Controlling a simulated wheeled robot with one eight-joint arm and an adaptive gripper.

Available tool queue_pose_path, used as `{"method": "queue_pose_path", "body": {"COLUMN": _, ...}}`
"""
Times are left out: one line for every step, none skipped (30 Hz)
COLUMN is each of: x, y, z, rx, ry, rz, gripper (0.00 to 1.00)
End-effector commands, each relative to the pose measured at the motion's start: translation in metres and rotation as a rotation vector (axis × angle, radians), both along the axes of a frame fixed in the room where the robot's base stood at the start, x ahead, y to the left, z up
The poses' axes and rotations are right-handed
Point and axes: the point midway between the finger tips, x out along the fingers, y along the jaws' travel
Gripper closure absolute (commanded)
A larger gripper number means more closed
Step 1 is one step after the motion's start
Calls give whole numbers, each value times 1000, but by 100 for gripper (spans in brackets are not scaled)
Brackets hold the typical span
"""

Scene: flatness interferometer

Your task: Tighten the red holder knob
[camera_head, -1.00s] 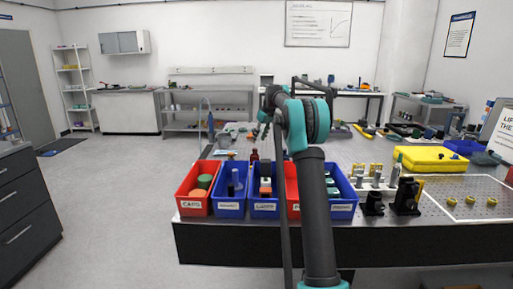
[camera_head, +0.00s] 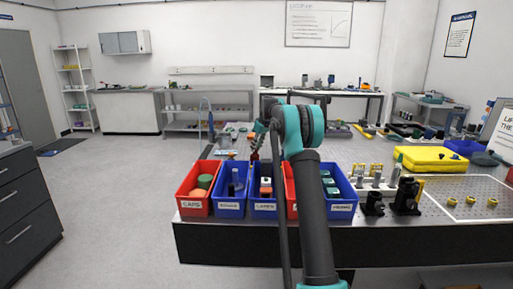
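My arm rises in front of the table and its far end points away and down. My gripper (camera_head: 256,146) is small and dark, left of the teal wrist joint, above the back of the blue bins. Whether it is open or shut is too small to tell. A small dark red item (camera_head: 254,157) shows just under it; I cannot tell whether they touch or whether this is the red holder knob. No other red knob can be made out. My arm hides part of the table behind it.
Red and blue bins, including a red one (camera_head: 194,208) and a blue one (camera_head: 229,210), line the table's front edge. Black mounts (camera_head: 406,197), grey posts and a yellow case (camera_head: 428,159) stand at right. A perforated plate (camera_head: 465,212) carries small yellow knobs.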

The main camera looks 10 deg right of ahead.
Motion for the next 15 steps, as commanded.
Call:
{"method": "queue_pose_path", "body": {"x": 0, "y": 0, "z": 0, "rx": 0, "ry": 0, "rz": 0, "gripper": 89}}
{"method": "queue_pose_path", "body": {"x": 0, "y": 0, "z": 0, "rx": 0, "ry": 0, "rz": 0, "gripper": 93}}
{"method": "queue_pose_path", "body": {"x": 0, "y": 0, "z": 0, "rx": 0, "ry": 0, "rz": 0, "gripper": 98}}
{"method": "queue_pose_path", "body": {"x": 0, "y": 0, "z": 0, "rx": 0, "ry": 0, "rz": 0, "gripper": 100}}
{"method": "queue_pose_path", "body": {"x": 0, "y": 0, "z": 0, "rx": 0, "ry": 0, "rz": 0, "gripper": 100}}
{"method": "queue_pose_path", "body": {"x": 0, "y": 0, "z": 0, "rx": 0, "ry": 0, "rz": 0, "gripper": 100}}
{"method": "queue_pose_path", "body": {"x": 0, "y": 0, "z": 0, "rx": 0, "ry": 0, "rz": 0, "gripper": 100}}
{"method": "queue_pose_path", "body": {"x": 0, "y": 0, "z": 0, "rx": 0, "ry": 0, "rz": -1, "gripper": 100}}
{"method": "queue_pose_path", "body": {"x": 0, "y": 0, "z": 0, "rx": 0, "ry": 0, "rz": -4, "gripper": 100}}
{"method": "queue_pose_path", "body": {"x": 0, "y": 0, "z": 0, "rx": 0, "ry": 0, "rz": -8, "gripper": 100}}
{"method": "queue_pose_path", "body": {"x": 0, "y": 0, "z": 0, "rx": 0, "ry": 0, "rz": -12, "gripper": 100}}
{"method": "queue_pose_path", "body": {"x": 0, "y": 0, "z": 0, "rx": 0, "ry": 0, "rz": -18, "gripper": 100}}
{"method": "queue_pose_path", "body": {"x": 0, "y": 1, "z": 0, "rx": 0, "ry": -1, "rz": -25, "gripper": 100}}
{"method": "queue_pose_path", "body": {"x": 0, "y": 1, "z": 0, "rx": 0, "ry": -1, "rz": -35, "gripper": 100}}
{"method": "queue_pose_path", "body": {"x": 0, "y": 1, "z": 0, "rx": 0, "ry": -1, "rz": -49, "gripper": 100}}
